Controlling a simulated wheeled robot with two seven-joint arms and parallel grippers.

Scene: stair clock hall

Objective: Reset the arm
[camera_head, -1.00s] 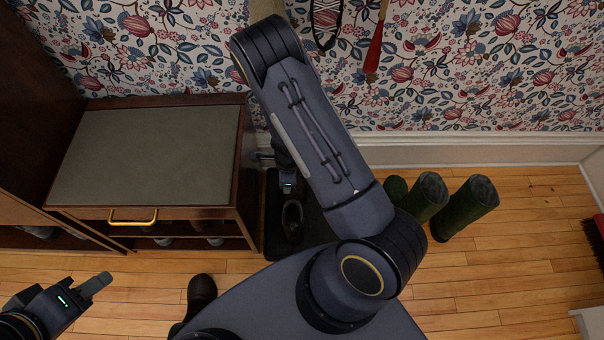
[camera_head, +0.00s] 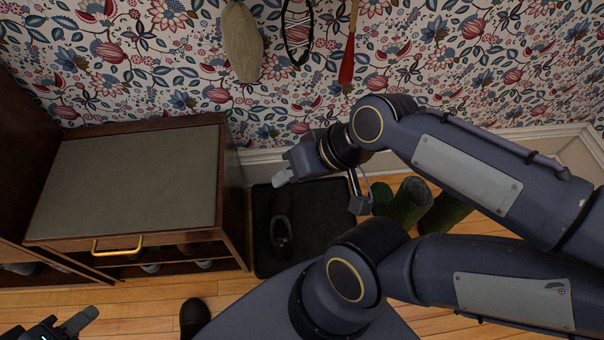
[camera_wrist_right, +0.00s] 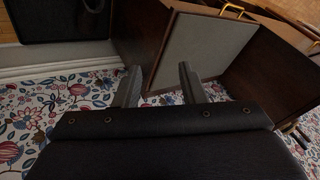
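My right gripper (camera_head: 285,177) hangs above the back left part of a black mat, near the wall. In the right wrist view its two fingers (camera_wrist_right: 160,85) stand apart with nothing between them, so it is open and empty. My right arm bends in from the right side of the head view. My left gripper (camera_head: 72,324) is at the bottom left corner of the head view, partly cut off. The spread of its fingers cannot be made out, and no object shows in it.
A grey-topped bench (camera_head: 130,185) with a brass handle stands left of the black mat (camera_head: 322,190). A dark shoe (camera_head: 281,228) lies on the mat. Another dark shoe (camera_head: 194,316) is on the floor. Green boots (camera_head: 411,198) stand right, partly behind my arm. A red shoehorn (camera_head: 348,60) hangs on the wall.

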